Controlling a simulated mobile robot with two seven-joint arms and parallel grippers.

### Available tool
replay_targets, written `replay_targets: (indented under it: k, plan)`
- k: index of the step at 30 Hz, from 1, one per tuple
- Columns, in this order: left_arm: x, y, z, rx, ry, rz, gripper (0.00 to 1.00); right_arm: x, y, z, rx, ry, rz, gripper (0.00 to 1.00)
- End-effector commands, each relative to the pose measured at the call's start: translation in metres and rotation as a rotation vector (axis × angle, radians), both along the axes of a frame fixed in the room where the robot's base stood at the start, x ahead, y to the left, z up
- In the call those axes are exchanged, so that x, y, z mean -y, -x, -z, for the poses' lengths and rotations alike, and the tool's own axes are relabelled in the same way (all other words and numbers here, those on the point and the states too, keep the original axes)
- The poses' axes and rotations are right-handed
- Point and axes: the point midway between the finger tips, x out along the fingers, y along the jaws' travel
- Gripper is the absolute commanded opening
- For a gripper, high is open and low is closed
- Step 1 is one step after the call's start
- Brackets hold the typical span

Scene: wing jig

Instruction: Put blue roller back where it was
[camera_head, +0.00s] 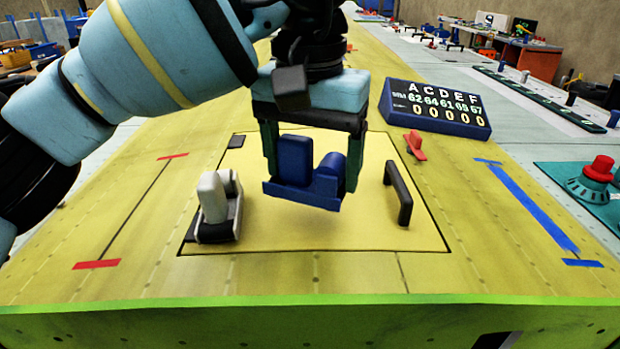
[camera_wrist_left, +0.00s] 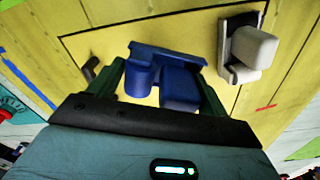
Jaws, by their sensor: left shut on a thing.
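My left gripper (camera_head: 312,160) is shut on the blue roller (camera_head: 295,161), a blue block-and-cylinder piece on a flat blue base. The gripper holds it over the yellow panel outlined in black. Its base looks slightly tilted in the head view, and I cannot tell for certain how high it is above the panel. In the left wrist view the blue roller (camera_wrist_left: 178,85) sits between the two green fingers of the gripper (camera_wrist_left: 165,92). My right gripper is not in view.
A white and grey roller (camera_head: 214,205) on a dark base stands left on the panel. A black handle (camera_head: 399,192) stands right, with a red piece (camera_head: 415,145) beyond it. A blue display box (camera_head: 435,108) is at the back right. Blue tape (camera_head: 530,210) marks the right side.

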Motion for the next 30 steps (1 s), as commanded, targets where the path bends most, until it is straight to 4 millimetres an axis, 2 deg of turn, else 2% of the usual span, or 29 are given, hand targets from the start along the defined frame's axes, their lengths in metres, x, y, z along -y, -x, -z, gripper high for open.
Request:
replay_targets:
  k: [4,12,24,25,30]
  plan:
    - [-0.002,-0.008,0.0,0.001,0.001,-0.005,0.57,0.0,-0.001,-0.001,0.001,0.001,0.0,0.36]
    - [-0.002,-0.008,0.034,0.002,0.0,-0.001,0.57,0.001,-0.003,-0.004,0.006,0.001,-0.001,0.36]
    - [-0.002,-0.008,0.04,0.001,-0.001,-0.001,0.57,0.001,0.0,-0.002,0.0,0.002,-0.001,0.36]
    - [-0.002,-0.008,0.04,0.001,-0.001,-0.001,0.79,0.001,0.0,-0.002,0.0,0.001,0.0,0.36]
    - [-0.002,-0.008,0.039,0.001,-0.001,-0.001,1.0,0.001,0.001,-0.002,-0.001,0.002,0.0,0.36]
